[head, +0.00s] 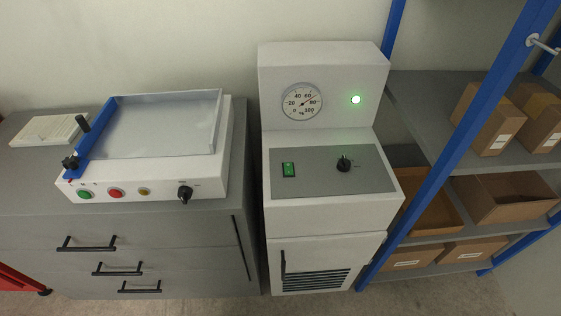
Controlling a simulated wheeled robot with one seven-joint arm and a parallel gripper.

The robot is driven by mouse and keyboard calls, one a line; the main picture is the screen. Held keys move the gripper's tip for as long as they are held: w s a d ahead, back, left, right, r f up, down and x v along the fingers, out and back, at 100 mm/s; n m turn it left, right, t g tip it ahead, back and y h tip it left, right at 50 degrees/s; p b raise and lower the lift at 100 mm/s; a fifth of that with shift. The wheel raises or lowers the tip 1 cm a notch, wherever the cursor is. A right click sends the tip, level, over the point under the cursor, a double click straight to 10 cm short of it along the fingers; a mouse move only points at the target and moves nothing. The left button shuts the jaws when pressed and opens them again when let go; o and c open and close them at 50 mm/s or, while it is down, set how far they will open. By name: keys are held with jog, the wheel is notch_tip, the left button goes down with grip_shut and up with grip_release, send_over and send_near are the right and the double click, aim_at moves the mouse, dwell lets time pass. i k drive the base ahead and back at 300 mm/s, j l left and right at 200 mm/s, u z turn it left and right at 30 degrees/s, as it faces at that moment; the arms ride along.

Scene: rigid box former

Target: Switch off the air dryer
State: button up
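The white machine with a gauge (302,102), which looks like the air dryer (325,216), stands in the middle of the head view. A green light (355,99) glows on its upright panel. On its grey sloped panel are a green rocker switch (289,169) at the left and a black rotary knob (344,163) at the right. The fine markings beside both are too small to read. My gripper does not show in this view.
Left of it, a grey drawer cabinet (120,232) carries a white machine (150,175) with a tray, coloured buttons and a knob. A blue-framed shelf (440,160) with cardboard boxes stands close on the right. A red object (20,280) shows at lower left.

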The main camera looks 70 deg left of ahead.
aim_at(289, 167)
jog(key=u, duration=1.9)
jog(key=i+j, duration=0.4)
jog(key=j, duration=0.1)
